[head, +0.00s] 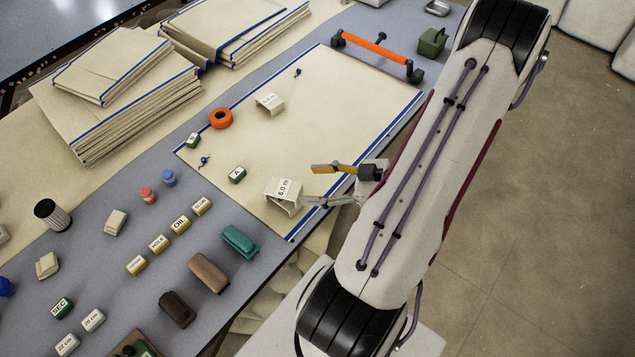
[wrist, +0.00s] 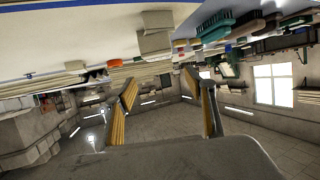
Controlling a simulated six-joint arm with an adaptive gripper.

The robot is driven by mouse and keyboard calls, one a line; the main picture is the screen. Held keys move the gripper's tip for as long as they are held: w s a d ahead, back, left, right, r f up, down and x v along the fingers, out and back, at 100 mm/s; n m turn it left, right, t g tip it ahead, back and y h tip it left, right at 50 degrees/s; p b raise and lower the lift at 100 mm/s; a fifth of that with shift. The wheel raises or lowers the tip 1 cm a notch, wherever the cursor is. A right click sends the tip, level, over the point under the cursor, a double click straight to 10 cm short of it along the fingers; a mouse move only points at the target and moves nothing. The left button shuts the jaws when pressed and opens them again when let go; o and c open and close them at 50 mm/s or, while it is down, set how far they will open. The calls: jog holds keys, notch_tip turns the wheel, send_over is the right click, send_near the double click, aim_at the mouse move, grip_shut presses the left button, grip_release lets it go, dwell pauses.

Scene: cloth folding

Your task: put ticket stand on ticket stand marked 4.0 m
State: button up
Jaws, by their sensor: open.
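A pale ticket stand (head: 284,188), its label reading about 6.0 m, sits near the front edge of the cream cloth. Another pale ticket stand (head: 269,103) sits farther back on the cloth; its label is too small to read surely. My gripper (head: 308,185) is open and empty, its fingertips just to the right of the nearer stand. In the wrist view, which looks upside down, a pale stand (wrist: 155,42) lies beyond the spread fingers of my gripper (wrist: 160,84), apart from them. I cannot tell if the lower fingertip touches the stand in the head view.
The cloth (head: 340,110) also holds an orange tape roll (head: 220,118), small pins and a green block marked A (head: 237,175). An orange-handled bar (head: 376,48) lies at its back edge. Folded cloth stacks (head: 140,100) stand left. Labelled blocks and brushes lie at front left.

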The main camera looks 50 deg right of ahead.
jog(key=shift+w+d, duration=0.1)
dwell(0.3)
jog(key=w+d+r+g+h, duration=0.4)
jog(key=w+d+r+h, duration=0.2)
jog(key=w+d, duration=0.2)
jog(key=w+a+r+m+g+h, duration=0.1)
jog(key=w+a+r+m+h, duration=0.2)
jog(key=r, duration=0.9)
jog(key=s+a+r+m+g, duration=0.1)
jog(key=s+a+r, duration=0.1)
jog(key=a+r, duration=0.3)
jog(key=s+a+r, duration=0.1)
jog(key=a+r, duration=0.1)
jog(key=a, duration=0.6)
jog(key=s+a+y, duration=0.2)
jog(key=s+a, duration=0.3)
jog(key=a, duration=0.3)
jog(key=s+a+r+g+y, duration=0.1)
jog(key=s+a+y, duration=0.1)
jog(key=s+a, duration=0.3)
jog(key=a, duration=0.3)
jog(key=shift+s+a+r, duration=0.25)
jog(key=shift+s, duration=0.15)
